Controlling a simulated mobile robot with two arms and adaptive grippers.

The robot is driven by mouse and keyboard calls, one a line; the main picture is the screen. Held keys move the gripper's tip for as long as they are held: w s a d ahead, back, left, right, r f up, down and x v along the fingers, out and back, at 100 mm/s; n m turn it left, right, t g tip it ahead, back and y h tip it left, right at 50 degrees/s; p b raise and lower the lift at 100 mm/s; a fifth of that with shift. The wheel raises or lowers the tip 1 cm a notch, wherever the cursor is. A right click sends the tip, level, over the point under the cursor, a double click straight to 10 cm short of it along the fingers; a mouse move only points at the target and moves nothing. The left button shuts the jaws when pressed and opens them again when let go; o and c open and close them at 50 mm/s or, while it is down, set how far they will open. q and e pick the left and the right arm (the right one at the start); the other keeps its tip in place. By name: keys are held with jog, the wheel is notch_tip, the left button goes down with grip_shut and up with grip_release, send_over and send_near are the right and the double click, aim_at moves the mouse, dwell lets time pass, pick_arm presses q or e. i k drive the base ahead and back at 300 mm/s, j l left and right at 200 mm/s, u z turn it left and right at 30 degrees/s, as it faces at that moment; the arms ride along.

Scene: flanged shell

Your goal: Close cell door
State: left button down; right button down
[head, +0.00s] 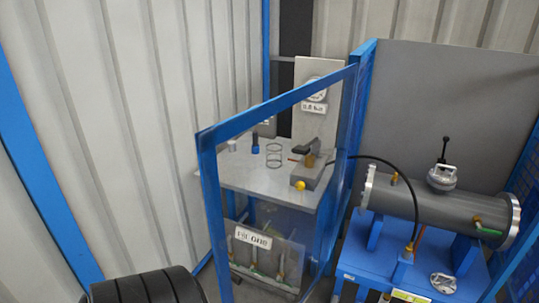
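The cell door is a blue-framed panel (211,205) with a clear pane, upright in the middle of the head view. Its far edge meets the blue post (357,110) of the cell, and its free edge swings out toward me on the left. It stands open, at an angle to the cell. A white label (253,238) sits low on the pane. I see no handle clearly. Neither of my grippers is in view.
Inside the cell, a grey flanged shell (400,206) lies on a blue stand (366,271). Behind the door's pane is a grey bench (240,176) with small parts and a yellow knob (300,186). Blue mesh (524,200) bounds the right; a corrugated wall (120,150) stands left.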

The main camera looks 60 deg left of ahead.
aim_at(207, 140)
jog(key=k+j, duration=0.1)
jog(key=j, duration=0.25)
jog(key=k+j, duration=0.1)
jog(key=j, duration=0.3)
jog(key=k+j, duration=0.15)
jog(key=j, duration=0.2)
jog(key=k+j, duration=0.1)
jog(key=j, duration=0.75)
jog(key=i+j, duration=0.1)
jog(key=j, duration=0.35)
